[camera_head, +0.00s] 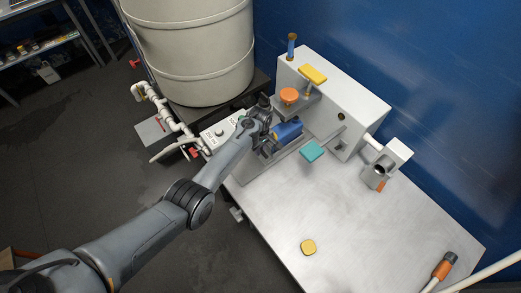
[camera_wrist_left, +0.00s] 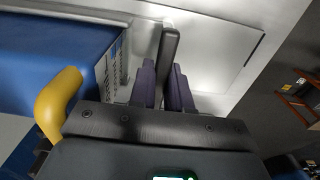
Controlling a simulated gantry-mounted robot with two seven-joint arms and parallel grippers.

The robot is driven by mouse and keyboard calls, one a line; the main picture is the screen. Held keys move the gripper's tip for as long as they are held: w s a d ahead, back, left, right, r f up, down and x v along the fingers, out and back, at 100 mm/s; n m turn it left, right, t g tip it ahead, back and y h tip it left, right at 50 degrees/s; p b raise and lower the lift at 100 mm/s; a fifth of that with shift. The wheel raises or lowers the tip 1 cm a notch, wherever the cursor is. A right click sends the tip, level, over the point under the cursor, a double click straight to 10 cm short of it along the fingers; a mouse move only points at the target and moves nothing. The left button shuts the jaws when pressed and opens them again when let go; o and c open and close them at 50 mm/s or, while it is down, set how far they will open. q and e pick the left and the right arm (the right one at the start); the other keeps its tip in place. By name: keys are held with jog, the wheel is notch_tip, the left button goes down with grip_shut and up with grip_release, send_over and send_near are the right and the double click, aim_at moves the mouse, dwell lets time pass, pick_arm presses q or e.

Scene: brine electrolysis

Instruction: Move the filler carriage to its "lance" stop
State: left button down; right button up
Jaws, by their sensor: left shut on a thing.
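In the head view my left arm reaches in to a blue cylindrical body (camera_head: 288,131) on a grey track at the back left of the bench; I take this to be the filler carriage. My left gripper (camera_head: 268,143) is beside it, on its left, partly hidden behind my own wrist. In the left wrist view its two dark purple fingers (camera_wrist_left: 166,88) are shut on a dark upright bar (camera_wrist_left: 168,48), which I take to be the carriage's handle. A large blue surface (camera_wrist_left: 55,62) and a curved yellow part are to the left. I cannot read any "lance" mark.
A large drum (camera_head: 195,50) stands left. The bench front is mostly clear.

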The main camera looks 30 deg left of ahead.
pick_arm(q)
jog(key=c, duration=1.2)
grip_release()
jog(key=shift+o, duration=0.2)
jog(key=shift+r+p, duration=0.3)
jog(key=shift+r, duration=0.3)
notch_tip(320, 180, up, 9)
jog(key=shift+f+p, duration=0.15)
jog(key=shift+p, duration=0.85)
jog(key=shift+r, duration=0.5)
pick_arm(e)
jog(key=shift+r, duration=1.4)
jog(key=shift+c, duration=0.4)
